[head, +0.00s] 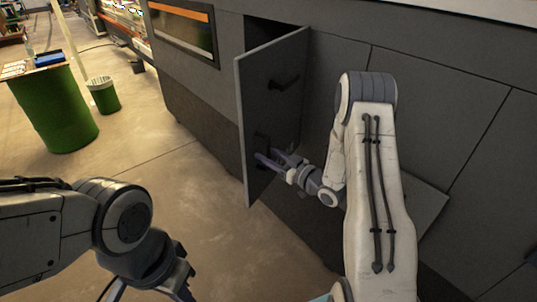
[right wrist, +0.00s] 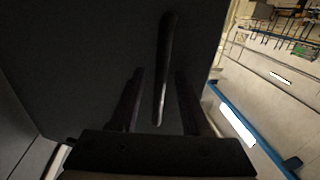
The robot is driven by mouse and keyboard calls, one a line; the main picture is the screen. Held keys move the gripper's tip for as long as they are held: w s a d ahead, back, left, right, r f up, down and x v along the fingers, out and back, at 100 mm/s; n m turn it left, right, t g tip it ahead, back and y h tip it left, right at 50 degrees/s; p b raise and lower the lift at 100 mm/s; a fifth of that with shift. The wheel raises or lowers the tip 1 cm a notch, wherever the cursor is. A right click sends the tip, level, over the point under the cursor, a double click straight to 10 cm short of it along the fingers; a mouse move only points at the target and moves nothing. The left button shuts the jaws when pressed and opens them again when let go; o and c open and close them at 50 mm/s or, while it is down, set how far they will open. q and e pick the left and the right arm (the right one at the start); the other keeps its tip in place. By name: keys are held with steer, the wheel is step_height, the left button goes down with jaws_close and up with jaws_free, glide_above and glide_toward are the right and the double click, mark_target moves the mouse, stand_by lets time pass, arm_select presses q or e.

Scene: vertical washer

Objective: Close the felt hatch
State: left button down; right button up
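The hatch (head: 255,105) is a dark grey door standing open, swung out from the machine's front. A dark bar handle (head: 285,83) is on its upper inner face. My right gripper (head: 267,154) is at the lower part of that face, open. In the right wrist view its two fingers (right wrist: 159,95) stand apart, with a dark bar handle (right wrist: 165,60) between them and gaps on both sides. I cannot tell whether they touch it. My left gripper (head: 180,285) is at the bottom left, away from the hatch, its fingers partly hidden.
The grey machine (head: 340,60) fills the right side, and a grey panel (head: 428,208) sticks out lower right. A green barrel (head: 55,110) and a green bin (head: 104,97) stand at the left. The floor (head: 160,130) left of the hatch is clear.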

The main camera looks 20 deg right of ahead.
jaws_close()
stand_by(1.3)
